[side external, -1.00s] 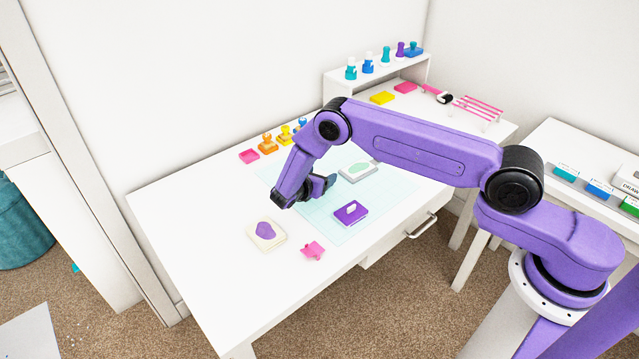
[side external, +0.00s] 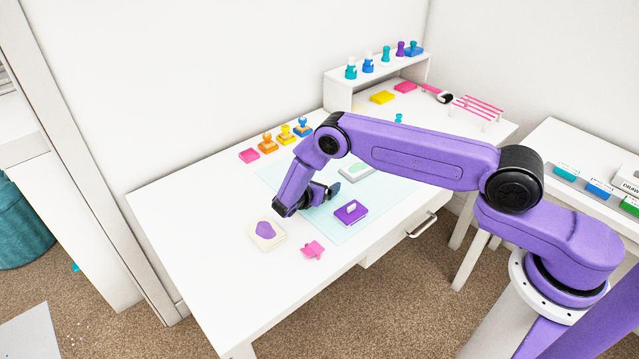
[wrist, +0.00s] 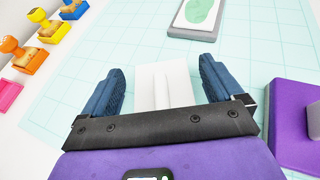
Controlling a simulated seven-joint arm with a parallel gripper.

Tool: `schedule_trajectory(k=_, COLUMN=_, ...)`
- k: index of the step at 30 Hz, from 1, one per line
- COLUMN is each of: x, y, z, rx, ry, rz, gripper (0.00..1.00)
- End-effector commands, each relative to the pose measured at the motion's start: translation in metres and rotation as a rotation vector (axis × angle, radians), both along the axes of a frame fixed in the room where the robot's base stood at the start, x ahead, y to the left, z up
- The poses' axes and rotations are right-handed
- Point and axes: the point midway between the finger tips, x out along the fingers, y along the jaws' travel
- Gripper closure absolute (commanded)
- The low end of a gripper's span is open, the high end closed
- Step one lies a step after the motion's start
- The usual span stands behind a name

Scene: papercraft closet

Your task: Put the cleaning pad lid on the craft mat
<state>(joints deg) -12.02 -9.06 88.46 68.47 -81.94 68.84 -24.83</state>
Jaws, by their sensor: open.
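The white plate with a raised ridge along its middle, which looks like the cleaning pad lid (wrist: 150,83), lies over the craft mat between my fingers in the wrist view. I cannot tell whether it rests fully on the mat. In the side view my arm hides it. My gripper (wrist: 160,92) is open, with one dark blue finger on each side of the lid and gaps visible. It also shows low over the mat in the side view (side external: 331,191). The craft mat (side external: 335,234) is a pale cyan gridded sheet on the white table.
A purple box with a light handle (side external: 351,213) stands right of my gripper. A grey pad with a green patch (side external: 356,172) is behind. A cream pad with a purple patch (side external: 267,236) and a pink piece (side external: 312,250) lie in front. Several stamps (side external: 284,133) line the back.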

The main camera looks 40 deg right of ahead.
Motion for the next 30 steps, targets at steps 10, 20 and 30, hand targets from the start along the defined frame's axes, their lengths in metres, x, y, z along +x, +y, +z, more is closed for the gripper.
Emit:
schedule_trajectory(k=10, x=-0.010, y=0.027, z=0.014, rx=0.001, ry=0.000, rz=0.005, gripper=0.06)
schedule_trajectory(k=20, x=-0.033, y=0.080, z=0.039, rx=0.000, ry=-0.001, rz=0.003, gripper=0.06)
schedule_trajectory(k=30, x=-0.042, y=0.102, z=0.049, rx=0.000, ry=0.000, rz=0.000, gripper=0.06)
